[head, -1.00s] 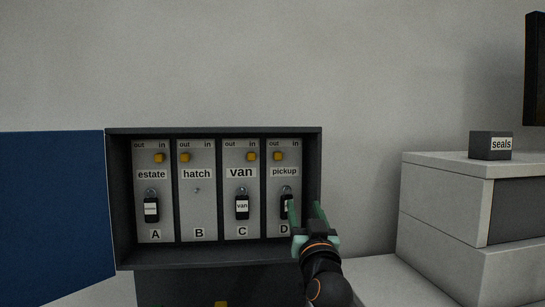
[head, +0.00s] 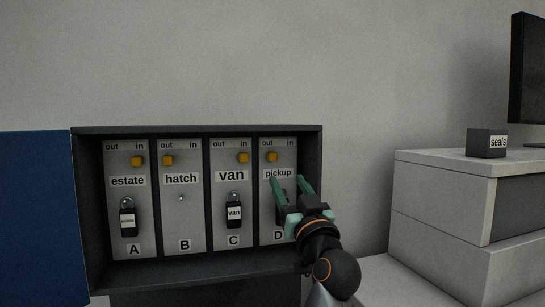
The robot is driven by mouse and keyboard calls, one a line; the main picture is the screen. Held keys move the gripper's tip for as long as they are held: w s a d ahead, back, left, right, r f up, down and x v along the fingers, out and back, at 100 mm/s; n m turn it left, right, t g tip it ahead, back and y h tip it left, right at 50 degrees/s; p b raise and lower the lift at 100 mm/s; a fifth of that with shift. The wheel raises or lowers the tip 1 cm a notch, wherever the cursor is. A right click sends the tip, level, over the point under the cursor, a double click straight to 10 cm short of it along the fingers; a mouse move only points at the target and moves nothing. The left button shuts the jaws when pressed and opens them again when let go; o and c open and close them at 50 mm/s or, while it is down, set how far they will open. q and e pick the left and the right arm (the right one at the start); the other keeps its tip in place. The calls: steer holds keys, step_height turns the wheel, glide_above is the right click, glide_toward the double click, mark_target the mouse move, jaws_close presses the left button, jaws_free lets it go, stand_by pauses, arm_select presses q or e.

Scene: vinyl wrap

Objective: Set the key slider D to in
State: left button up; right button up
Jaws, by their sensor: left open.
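The key cabinet (head: 198,131) is open on the wall side, with panels A to D. Panel D (head: 285,152), labelled pickup, is at the right, and its yellow slider (head: 272,157) sits to the left, nearer "out". A dark key tag on panel D is mostly hidden behind my left gripper. My left gripper (head: 290,180) is open, its two green fingers pointing up in front of panel D, below the slider and near the pickup label. I cannot tell whether it touches anything. My right gripper is not in view.
Slider A (head: 138,161) and slider C (head: 243,158) sit nearer "in", slider B (head: 168,160) nearer "out". Tags hang on A (head: 128,221) and C (head: 233,212). The blue door (head: 35,215) stands open at left. A seals box (head: 486,143) sits on drawers at right.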

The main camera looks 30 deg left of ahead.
mark_target(274, 157)
arm_select(q)
steer(key=p+x, duration=0.3)
steer(key=x, duration=0.7)
steer(key=shift+d+r, duration=0.1)
steer(key=shift+w+a+r+p, duration=0.15)
steer(key=shift+w+a+p, duration=0.25)
steer(key=shift+a, duration=0.15)
jaws_close()
stand_by(0.6)
